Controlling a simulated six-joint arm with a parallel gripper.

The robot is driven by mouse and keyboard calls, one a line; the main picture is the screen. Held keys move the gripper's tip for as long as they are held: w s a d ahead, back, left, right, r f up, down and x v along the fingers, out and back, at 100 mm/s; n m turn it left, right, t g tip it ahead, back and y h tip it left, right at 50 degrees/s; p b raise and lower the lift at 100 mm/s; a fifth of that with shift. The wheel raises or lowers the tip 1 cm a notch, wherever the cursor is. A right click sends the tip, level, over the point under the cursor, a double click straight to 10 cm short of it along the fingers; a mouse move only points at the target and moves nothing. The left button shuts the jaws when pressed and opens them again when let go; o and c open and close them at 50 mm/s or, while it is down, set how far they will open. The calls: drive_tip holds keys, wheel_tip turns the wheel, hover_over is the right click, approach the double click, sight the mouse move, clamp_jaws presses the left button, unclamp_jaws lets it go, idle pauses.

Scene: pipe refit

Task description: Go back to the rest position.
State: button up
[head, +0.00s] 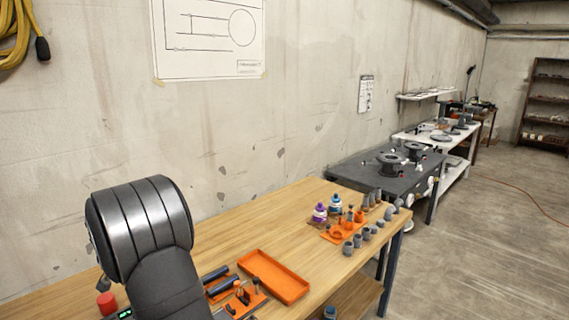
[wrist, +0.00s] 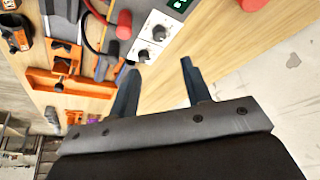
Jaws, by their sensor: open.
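My gripper (wrist: 158,82) shows in the wrist view with its two dark fingers apart and nothing between them. It is above the wooden workbench (wrist: 185,75), and the fingers look clear of the things there. In the head view my dark arm stands at the lower left over the near end of the bench, and the gripper itself is hidden there.
An orange tray (head: 272,277) lies empty on the bench. A control box with knobs (wrist: 152,38) and an orange tool holder (wrist: 75,86) are near my gripper.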

drive_tip(key=v, duration=0.6)
drive_tip(key=x, duration=1.8)
drive_tip(key=shift+f, duration=0.15)
drive_tip(key=shift+s+d+r+n+y, duration=0.1)
drive_tip(key=shift+r+n+y, duration=0.2)
drive_tip(key=shift+n, duration=0.3)
drive_tip(key=shift+d+n+g+y, duration=0.1)
drive_tip(key=shift+n+g+y, duration=0.35)
drive_tip(key=shift+n, duration=1.25)
drive_tip(key=shift+d+n+g+y, duration=0.15)
drive_tip(key=shift+n+y, duration=0.5)
drive_tip(key=shift+n, duration=1.05)
drive_tip(key=shift+n+g+y, duration=0.6)
drive_tip(key=shift+n, duration=1.6)
drive_tip(key=shift+w+n+g+y, duration=0.15)
drive_tip(key=shift+n+g, duration=0.25)
drive_tip(key=shift+n, duration=0.65)
drive_tip(key=shift+w+n+g+y, duration=0.15)
drive_tip(key=shift+n+g, duration=0.25)
drive_tip(key=shift+n, duration=0.65)
